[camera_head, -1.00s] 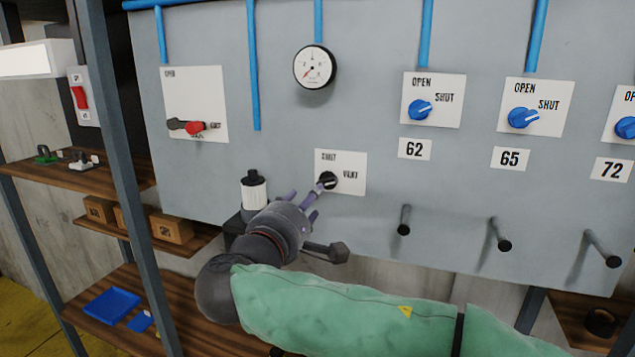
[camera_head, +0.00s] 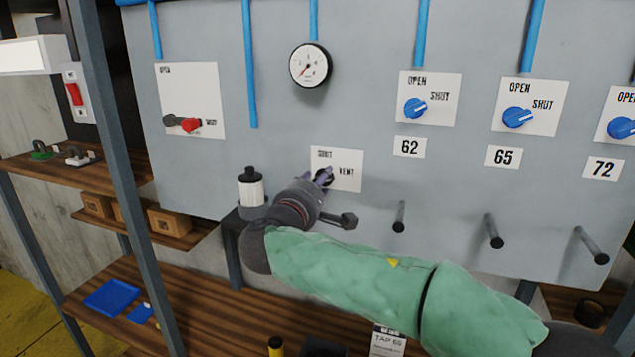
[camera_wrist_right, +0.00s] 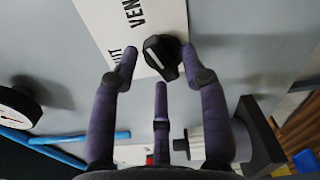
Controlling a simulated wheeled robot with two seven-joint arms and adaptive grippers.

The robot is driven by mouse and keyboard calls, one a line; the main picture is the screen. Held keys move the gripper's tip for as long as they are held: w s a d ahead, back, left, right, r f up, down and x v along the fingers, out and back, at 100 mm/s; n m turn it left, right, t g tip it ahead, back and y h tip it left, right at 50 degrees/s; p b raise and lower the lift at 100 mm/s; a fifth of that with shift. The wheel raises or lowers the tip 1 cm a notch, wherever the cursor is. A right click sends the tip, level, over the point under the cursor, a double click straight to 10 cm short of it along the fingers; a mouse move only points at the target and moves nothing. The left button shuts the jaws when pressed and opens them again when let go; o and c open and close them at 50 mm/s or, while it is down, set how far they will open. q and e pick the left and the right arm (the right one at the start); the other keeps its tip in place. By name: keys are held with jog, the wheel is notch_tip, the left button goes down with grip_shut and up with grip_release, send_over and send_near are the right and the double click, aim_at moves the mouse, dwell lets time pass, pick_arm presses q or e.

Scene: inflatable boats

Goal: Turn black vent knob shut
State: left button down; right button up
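The black vent knob (camera_wrist_right: 163,58) sits on a white plate (camera_head: 346,172) marked SHUT and VENT on the grey panel. In the head view my right gripper (camera_head: 318,182) covers most of the knob. In the right wrist view two purple fingers of this gripper (camera_wrist_right: 158,62) stand on either side of the knob, with a third finger below it. The fingers are spread. A gap shows between the left finger and the knob; I cannot tell whether the right finger touches it. A pale line marks the knob's face. My left gripper is not in view.
A black-and-white canister (camera_head: 251,189) stands just left of my right gripper. Black pegs (camera_head: 399,217) stick out of the panel to the right. A gauge (camera_head: 311,65), a red-handled valve (camera_head: 191,124) and blue knobs (camera_head: 415,108) sit higher up.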

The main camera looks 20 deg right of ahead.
grip_shut()
jog(key=shift+n, duration=0.4)
jog(key=shift+w+a+f+n+p, duration=0.1)
jog(key=shift+n+p, duration=1.8)
jog(key=shift+n, duration=1.4)
jog(key=shift+a+f+n+p, duration=0.1)
jog(key=shift+n+p, duration=1.8)
jog(key=shift+n, duration=1.4)
jog(key=shift+o, duration=1.7)
grip_release()
